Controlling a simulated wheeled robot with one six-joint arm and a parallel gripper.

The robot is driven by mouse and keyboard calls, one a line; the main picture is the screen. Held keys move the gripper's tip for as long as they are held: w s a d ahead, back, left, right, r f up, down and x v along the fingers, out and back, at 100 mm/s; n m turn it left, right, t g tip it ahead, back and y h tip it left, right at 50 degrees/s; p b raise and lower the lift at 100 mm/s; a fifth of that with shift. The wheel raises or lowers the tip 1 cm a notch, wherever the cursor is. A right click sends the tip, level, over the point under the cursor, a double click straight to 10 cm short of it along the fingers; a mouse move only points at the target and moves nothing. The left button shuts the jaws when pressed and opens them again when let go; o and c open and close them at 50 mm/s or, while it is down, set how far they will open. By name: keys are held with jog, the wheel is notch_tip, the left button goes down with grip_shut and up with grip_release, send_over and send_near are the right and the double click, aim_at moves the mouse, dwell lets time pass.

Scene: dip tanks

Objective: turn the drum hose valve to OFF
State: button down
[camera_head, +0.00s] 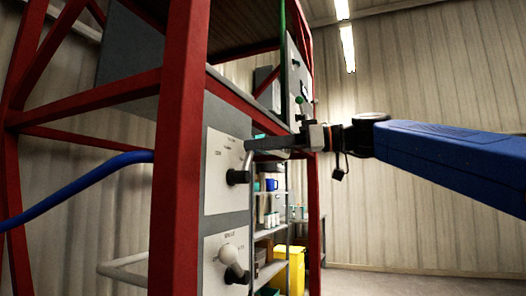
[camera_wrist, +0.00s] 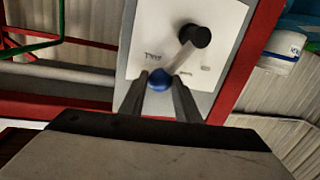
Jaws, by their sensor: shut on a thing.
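A white valve plate (camera_head: 222,170) on the grey panel carries a black hub (camera_head: 237,177) with a lever. The lever rises from the hub and slants slightly right in the head view. In the wrist view, the lever (camera_wrist: 183,57) runs from the hub (camera_wrist: 195,36) to a blue ball knob (camera_wrist: 159,79). My gripper (camera_wrist: 161,85) is shut on this blue knob, one finger on each side. The knob lies between two small labels that I cannot read. In the head view, my gripper (camera_head: 252,146) reaches in from the right and hides the knob.
Another panel with a green knob (camera_head: 299,100) is higher up, close to my wrist. A red frame post (camera_head: 180,150) stands left of the plates. Shelves with a yellow bin (camera_head: 290,268) stand behind.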

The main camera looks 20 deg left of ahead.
jog(key=s+n, duration=0.1)
jog(key=n, duration=0.1)
jog(key=s+r+n, duration=0.1)
jog(key=s+n, duration=0.1)
jog(key=shift+s+a+r+t+h, duration=0.1)
jog(key=shift+s+r+t+h, duration=0.05)
jog(key=shift+s+t+h, duration=0.2)
jog(key=shift+s+a+n+t+h, duration=0.1)
jog(key=shift+s+n+t+h, duration=0.15)
jog(key=shift+s+n, duration=0.85)
jog(key=s+n, duration=0.2)
jog(key=shift+f+n+t, duration=0.3)
jog(key=shift+s+a+f+n+t, duration=0.15)
jog(key=shift+s+f+n+t, duration=0.35)
jog(key=shift+s+n, duration=0.55)
jog(key=shift+s+f+n, duration=0.3)
jog(key=shift+f+n, duration=0.2)
jog(key=shift+n, duration=0.35)
jog(key=shift+f, duration=0.1)
jog(key=c, duration=1.4)
grip_release()
jog(key=shift+o, duration=0.2)
